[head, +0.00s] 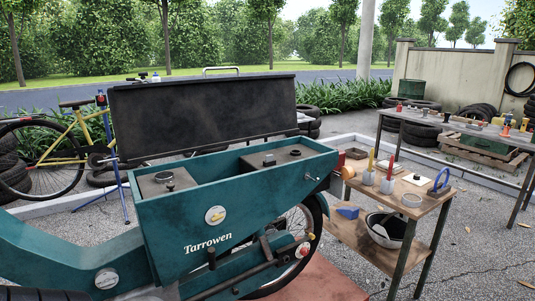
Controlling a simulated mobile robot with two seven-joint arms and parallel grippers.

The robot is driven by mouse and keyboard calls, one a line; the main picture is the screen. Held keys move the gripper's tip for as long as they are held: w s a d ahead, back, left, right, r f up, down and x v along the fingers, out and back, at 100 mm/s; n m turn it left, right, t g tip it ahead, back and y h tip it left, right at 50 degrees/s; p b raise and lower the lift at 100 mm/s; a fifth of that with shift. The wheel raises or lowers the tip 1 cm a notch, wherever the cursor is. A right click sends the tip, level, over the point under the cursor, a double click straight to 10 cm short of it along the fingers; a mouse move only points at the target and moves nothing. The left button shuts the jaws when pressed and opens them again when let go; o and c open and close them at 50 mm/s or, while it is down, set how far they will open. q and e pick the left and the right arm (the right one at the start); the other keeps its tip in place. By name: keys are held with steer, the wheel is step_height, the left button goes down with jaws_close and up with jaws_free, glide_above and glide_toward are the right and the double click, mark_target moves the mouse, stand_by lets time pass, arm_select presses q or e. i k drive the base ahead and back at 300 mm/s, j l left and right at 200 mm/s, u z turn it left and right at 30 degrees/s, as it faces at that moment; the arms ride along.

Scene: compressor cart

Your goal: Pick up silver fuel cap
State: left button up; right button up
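I cannot tell for certain which item is the silver fuel cap. A low silver round piece (411,200) sits on the wooden side table (428,205), and a small dark ring-like neck (164,178) stands on the left deck of the teal cart (180,232). A silver disc (106,278) is on the cart's lower left body. A silver round fitting with a yellow middle (215,215) is on its front panel. Neither gripper is in view.
The cart's black lid (205,118) stands open behind its compartment. The side table also holds a blue arch-shaped item (440,181) and upright tools in pale holders (388,183). A bowl (386,229) is on its lower shelf. A long bench (465,131) stands at the right.

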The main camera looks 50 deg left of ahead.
mark_target(165, 176)
steer(key=u, duration=1.35)
